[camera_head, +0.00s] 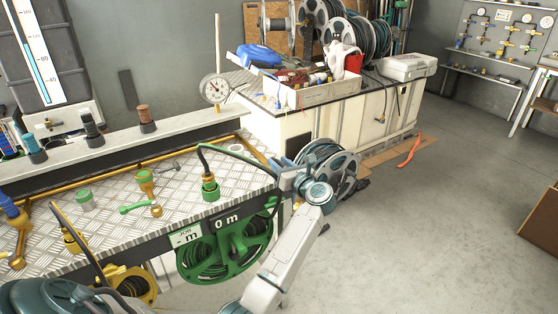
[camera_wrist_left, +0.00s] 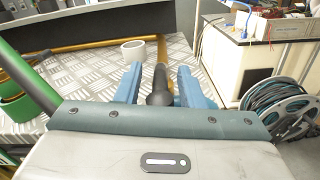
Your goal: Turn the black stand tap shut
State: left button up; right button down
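In the left wrist view a round black knob (camera_wrist_left: 159,98), which looks like the stand tap's handle, sits between my two blue fingers. A brass pipe (camera_wrist_left: 161,60) shows just beyond it. My left gripper (camera_wrist_left: 157,78) is open around the knob, and I cannot tell whether either finger touches it. In the head view my left gripper (camera_head: 284,164) is at the right end of the tread-plate bench (camera_head: 110,222) and hides the tap there. My right gripper is not in view.
A green hose reel (camera_head: 225,250) hangs below the bench front, with a hose arching to a green-collared fitting (camera_head: 209,187). A white ring (camera_head: 236,148) lies near the left gripper. A grey-blue hose reel (camera_head: 335,168) stands close behind it. Open floor (camera_head: 430,230) lies to the right.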

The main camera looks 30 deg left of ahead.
pick_arm(q)
jog(key=shift+w+a, duration=0.2)
jog(key=shift+a, duration=0.2)
grip_shut()
